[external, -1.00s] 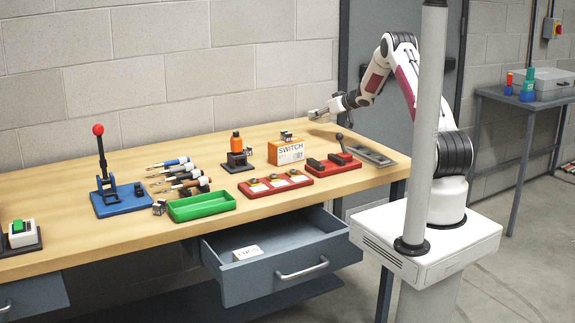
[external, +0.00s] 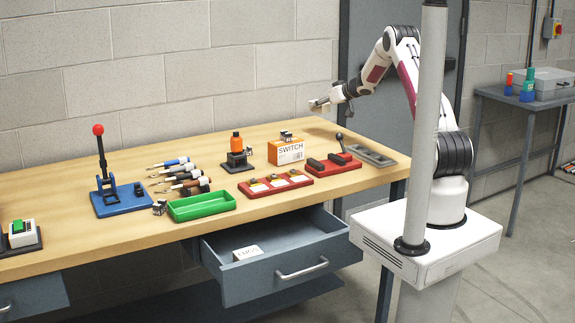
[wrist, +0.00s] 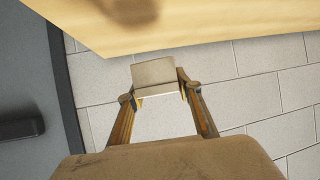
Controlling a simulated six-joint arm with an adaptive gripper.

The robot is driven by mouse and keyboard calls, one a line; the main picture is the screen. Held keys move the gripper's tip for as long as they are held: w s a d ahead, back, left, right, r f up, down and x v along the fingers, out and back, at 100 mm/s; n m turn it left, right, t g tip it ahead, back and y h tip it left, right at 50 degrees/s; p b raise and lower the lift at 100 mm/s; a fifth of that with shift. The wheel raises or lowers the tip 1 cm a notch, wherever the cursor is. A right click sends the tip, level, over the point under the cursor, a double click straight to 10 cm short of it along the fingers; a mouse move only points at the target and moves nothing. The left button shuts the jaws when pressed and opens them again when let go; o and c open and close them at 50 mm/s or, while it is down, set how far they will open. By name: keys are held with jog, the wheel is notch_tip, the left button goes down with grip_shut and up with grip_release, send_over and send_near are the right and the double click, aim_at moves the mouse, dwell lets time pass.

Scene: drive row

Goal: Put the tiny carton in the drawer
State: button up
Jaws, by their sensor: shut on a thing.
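My gripper (external: 322,103) is above the far right part of the workbench, near the wall. In the wrist view, my gripper (wrist: 157,92) is shut on a tiny pale carton (wrist: 155,72), held between the fingertips. In the external view the carton (external: 316,104) is very small and hard to make out. The grey drawer (external: 265,284) under the bench front is pulled open. A small white lettered box (external: 247,253) lies inside it on the left; the rest of the visible drawer floor looks bare.
On the wooden bench (external: 335,193) stand an orange and white SWITCH box (external: 288,152), a red lever unit (external: 333,163), a red tray (external: 275,186), a green tray (external: 202,206), an orange-topped stand (external: 236,150) and a tall red-knobbed lever (external: 99,150). A grey slotted plate (external: 370,153) lies at right.

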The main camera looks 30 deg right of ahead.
aim_at(325, 109)
jog(key=shift+r, duration=0.1)
dwell(0.5)
jog(key=shift+s+d+f, duration=0.2)
jog(key=shift+s+f, duration=0.3)
jog(key=shift+f, duration=0.2)
jog(key=shift+s+f, duration=0.15)
jog(key=shift+s, duration=0.15)
jog(key=shift+s+a, duration=0.3)
jog(key=shift+s, duration=0.35)
jog(key=s+a+r+m+h, duration=0.1)
jog(key=s+a+r, duration=0.2)
jog(key=s+a, duration=0.4)
jog(key=s+a+r+m+h, duration=0.1)
jog(key=s+a+r, duration=0.3)
jog(key=s+a, duration=0.3)
jog(key=s, duration=0.2)
jog(key=shift+s+a, duration=0.4)
